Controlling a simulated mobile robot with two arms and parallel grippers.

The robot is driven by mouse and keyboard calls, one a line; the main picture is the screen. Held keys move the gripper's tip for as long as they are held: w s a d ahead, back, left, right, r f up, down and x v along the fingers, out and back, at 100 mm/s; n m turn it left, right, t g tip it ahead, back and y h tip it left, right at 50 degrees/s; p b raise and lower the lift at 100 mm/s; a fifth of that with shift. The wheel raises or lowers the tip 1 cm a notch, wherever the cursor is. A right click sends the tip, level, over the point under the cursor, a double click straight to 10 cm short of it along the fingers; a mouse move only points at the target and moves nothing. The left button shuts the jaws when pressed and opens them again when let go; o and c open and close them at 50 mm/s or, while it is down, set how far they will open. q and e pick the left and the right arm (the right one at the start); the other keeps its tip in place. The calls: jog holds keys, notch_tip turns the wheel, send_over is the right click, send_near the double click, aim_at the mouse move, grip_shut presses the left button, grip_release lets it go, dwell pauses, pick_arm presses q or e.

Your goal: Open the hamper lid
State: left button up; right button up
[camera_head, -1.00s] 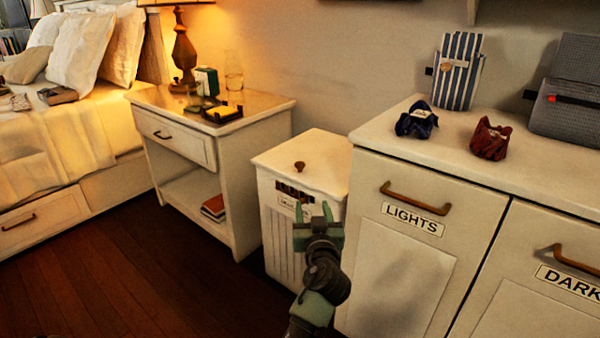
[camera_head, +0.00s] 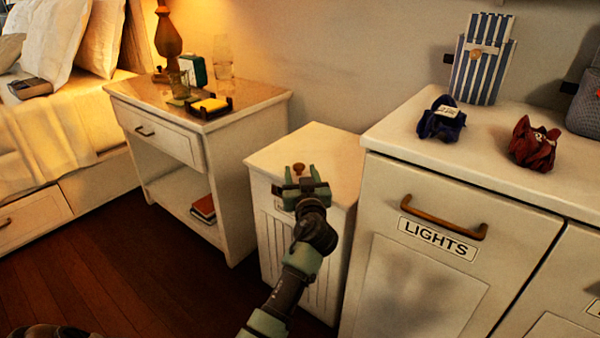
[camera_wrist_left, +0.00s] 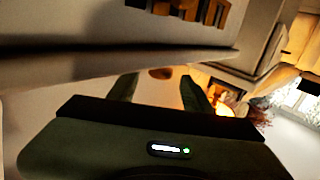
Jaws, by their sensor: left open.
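The white hamper (camera_head: 318,275) stands between the nightstand and the cabinet. Its flat lid (camera_head: 330,155) lies shut on top, with a small round brown knob (camera_head: 299,168) near the front edge. My left gripper (camera_head: 301,177) is open at the lid's front edge, with its fingers on either side of the knob in the picture. In the left wrist view the knob (camera_wrist_left: 160,73) shows between the two open fingertips (camera_wrist_left: 160,85). I cannot tell whether the fingers touch it. The hamper's front label is mostly hidden by the gripper. My right gripper is not in view.
The nightstand (camera_head: 262,110) stands close on the left, with a lamp, glasses and a small tray on it. The LIGHTS cabinet (camera_head: 415,290) stands close on the right, with blue (camera_head: 441,122) and red (camera_head: 534,146) cloth bundles on top. Dark wooden floor (camera_head: 150,275) is open at lower left.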

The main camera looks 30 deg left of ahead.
pick_arm(q)
jog(key=shift+w+a, duration=0.45)
jog(key=shift+w, duration=0.05)
grip_shut()
dwell(1.2)
